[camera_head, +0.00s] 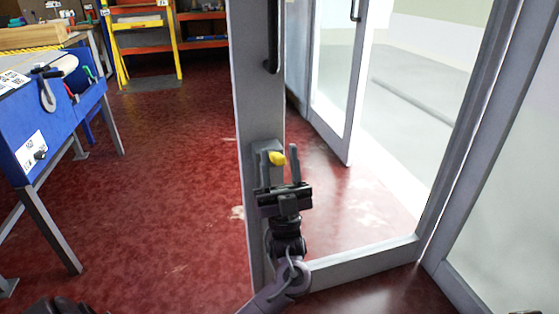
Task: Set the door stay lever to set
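The door stay lever shows as a yellow tip (277,158) on a grey mount low on the grey door frame post. The yellow tip lies between the fingertips in the picture, closer to the left finger. I cannot tell whether either finger touches it. The lower part of the lever is hidden behind the gripper, and no set marking is readable. My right gripper is not in view.
A glass door (333,70) with a dark handle stands open behind the post. Another glass panel (510,190) is at the right. A blue workbench (60,120) with tools stands at the left, and yellow and orange shelving (145,22) at the back. The red floor (165,200) between is clear.

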